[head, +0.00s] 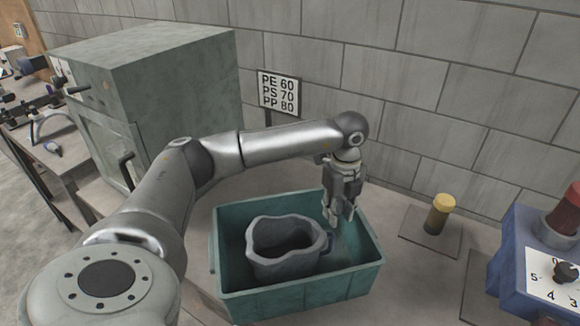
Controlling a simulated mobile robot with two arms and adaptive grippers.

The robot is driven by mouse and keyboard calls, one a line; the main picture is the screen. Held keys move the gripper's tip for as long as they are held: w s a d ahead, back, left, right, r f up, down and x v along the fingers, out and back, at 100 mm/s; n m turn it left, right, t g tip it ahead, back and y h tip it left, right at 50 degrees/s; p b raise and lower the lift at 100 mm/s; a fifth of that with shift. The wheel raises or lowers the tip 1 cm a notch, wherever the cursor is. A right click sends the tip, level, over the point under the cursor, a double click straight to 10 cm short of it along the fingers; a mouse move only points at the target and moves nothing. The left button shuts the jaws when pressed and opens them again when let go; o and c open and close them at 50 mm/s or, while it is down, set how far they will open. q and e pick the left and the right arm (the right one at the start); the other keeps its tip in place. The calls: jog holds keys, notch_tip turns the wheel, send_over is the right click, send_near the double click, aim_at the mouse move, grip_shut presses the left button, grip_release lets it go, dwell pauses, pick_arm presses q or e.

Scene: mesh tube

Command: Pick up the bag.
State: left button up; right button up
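A grey bag-like tube (280,265) with a wavy open rim stands upright in a teal crate (300,299). It sits left of the crate's middle, and its inside is dark. A small blue-grey piece shows at its right side; I cannot tell if it is part of it. My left gripper (341,217) points down over the back right part of the crate, apart from the bag. Its fingers are parted and hold nothing that I can see. My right gripper is not in view.
A grey-green oven-like cabinet (150,85) stands at the back left. A sign (279,92) stands near the block wall. Right of the crate are a yellow-capped cylinder (439,214) on a plate and a blue device (538,265) with a dial. The crate's right part is mostly free.

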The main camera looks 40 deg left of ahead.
aim_at(332, 237)
pick_arm(q)
jog(key=f, duration=0.1)
jog(key=s+f, duration=0.1)
jog(key=f+p, duration=0.1)
jog(key=shift+s+d+f, duration=0.2)
jog(key=shift+d+f, duration=0.15)
jog(key=shift+w+f, duration=0.1)
jog(key=shift+f, duration=0.2)
jog(key=f, duration=0.1)
jog(key=f+p, duration=0.1)
jog(key=f, duration=0.1)
jog(key=f+p, duration=0.1)
jog(key=shift+a+f, duration=0.15)
jog(key=shift+a, duration=0.2)
jog(key=shift+f, duration=0.4)
jog(key=shift+c, duration=0.3)
jog(key=c, duration=0.5)
grip_shut()
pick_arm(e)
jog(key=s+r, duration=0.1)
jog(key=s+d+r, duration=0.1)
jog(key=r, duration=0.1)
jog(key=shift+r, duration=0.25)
